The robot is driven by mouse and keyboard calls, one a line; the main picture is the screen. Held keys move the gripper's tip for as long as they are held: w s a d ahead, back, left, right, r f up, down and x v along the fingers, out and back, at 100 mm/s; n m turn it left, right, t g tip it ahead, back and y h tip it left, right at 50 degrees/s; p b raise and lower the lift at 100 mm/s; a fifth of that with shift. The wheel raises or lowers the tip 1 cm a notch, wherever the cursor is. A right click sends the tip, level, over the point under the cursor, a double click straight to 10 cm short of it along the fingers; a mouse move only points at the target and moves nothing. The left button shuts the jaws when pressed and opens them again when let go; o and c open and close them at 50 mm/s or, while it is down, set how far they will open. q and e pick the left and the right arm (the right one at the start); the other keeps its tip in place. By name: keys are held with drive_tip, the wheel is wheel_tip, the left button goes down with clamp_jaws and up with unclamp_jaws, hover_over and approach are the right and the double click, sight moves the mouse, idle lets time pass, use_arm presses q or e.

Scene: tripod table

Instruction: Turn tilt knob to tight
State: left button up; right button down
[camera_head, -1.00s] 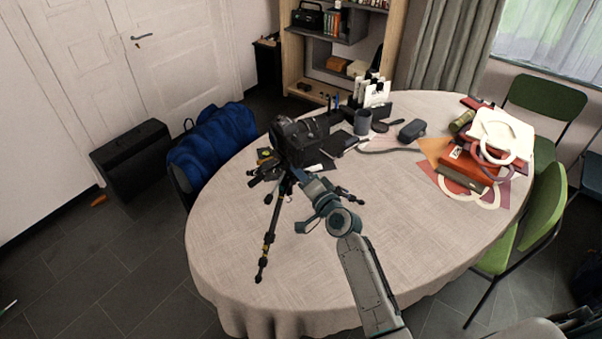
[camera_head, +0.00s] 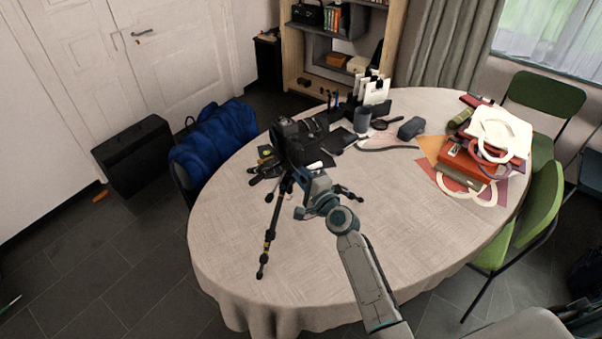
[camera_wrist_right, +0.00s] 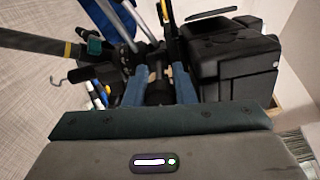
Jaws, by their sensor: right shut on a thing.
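A black camera (camera_head: 287,140) sits on a small black tripod (camera_head: 268,228) standing on the table, its legs spread. My right gripper (camera_head: 299,176) is beside the tripod head, just below the camera. In the right wrist view, the two blue fingers of my right gripper (camera_wrist_right: 160,72) are closed around a dark part, the tilt knob (camera_wrist_right: 158,92), which is mostly hidden between them. The camera body (camera_wrist_right: 238,62) fills the right side of that view, close to the fingers. The knob's markings cannot be seen. My left gripper is not in view.
Behind the tripod are a grey mug (camera_head: 362,120), a dark case (camera_head: 411,128) and a pen holder. Bags and books (camera_head: 470,165) lie at the right.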

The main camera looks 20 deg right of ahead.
idle(0.4)
drive_tip(key=c, duration=1.2)
unclamp_jaws()
drive_tip(key=shift+w+r, duration=0.1)
